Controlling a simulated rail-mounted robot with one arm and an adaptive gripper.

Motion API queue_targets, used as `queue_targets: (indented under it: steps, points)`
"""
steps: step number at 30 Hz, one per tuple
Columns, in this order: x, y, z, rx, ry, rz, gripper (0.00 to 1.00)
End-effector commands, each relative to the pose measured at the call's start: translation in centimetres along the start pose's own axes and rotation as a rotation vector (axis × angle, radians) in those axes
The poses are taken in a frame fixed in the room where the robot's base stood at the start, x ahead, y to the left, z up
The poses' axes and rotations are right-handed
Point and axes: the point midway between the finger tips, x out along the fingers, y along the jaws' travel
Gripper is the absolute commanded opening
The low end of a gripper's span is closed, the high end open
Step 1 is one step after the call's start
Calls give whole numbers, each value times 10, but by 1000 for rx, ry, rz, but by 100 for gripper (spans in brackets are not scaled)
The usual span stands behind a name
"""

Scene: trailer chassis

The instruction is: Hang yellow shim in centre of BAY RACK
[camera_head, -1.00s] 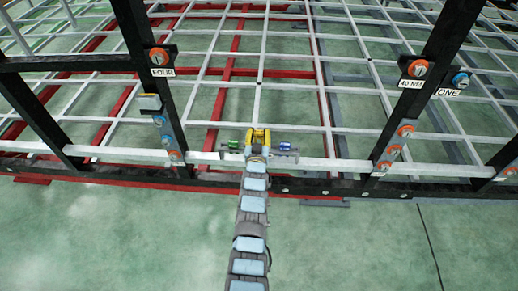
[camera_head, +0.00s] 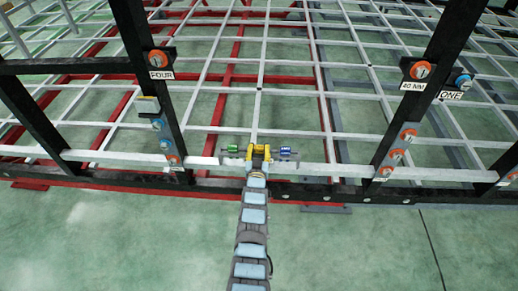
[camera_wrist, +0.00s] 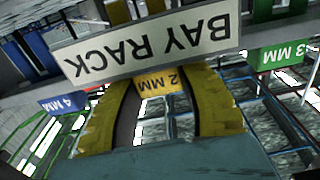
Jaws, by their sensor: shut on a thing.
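The yellow shim, labelled 2 MM, (camera_wrist: 160,84) is between the fingers of my gripper (camera_wrist: 158,90), which is shut on it. In the wrist view the BAY RACK sign (camera_wrist: 150,45) is upside down and crosses in front of the shim, with two yellow prongs showing beyond it. In the head view the yellow shim (camera_head: 258,149) and my gripper (camera_head: 257,156) are at the middle of the white front beam, between the green and blue shims. Whether the shim rests on the rack is hidden.
The green 3 MM shim (camera_wrist: 275,56) and blue 4 MM shim (camera_wrist: 62,103) hang close on either side. The green floor in front is clear.

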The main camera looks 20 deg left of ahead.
Motion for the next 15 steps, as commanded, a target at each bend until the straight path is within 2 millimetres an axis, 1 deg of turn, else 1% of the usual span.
queue_targets:
  steps: [2, 3, 4, 5, 15]
  points:
    - [0, 0, 3, 0, 0, 0, 4]
    - [0, 0, 2, 0, 0, 0, 51]
    - [0, 0, 2, 0, 0, 0, 60]
    - [0, 0, 2, 0, 0, 0, 62]
    - [0, 0, -1, 0, 0, 0, 62]
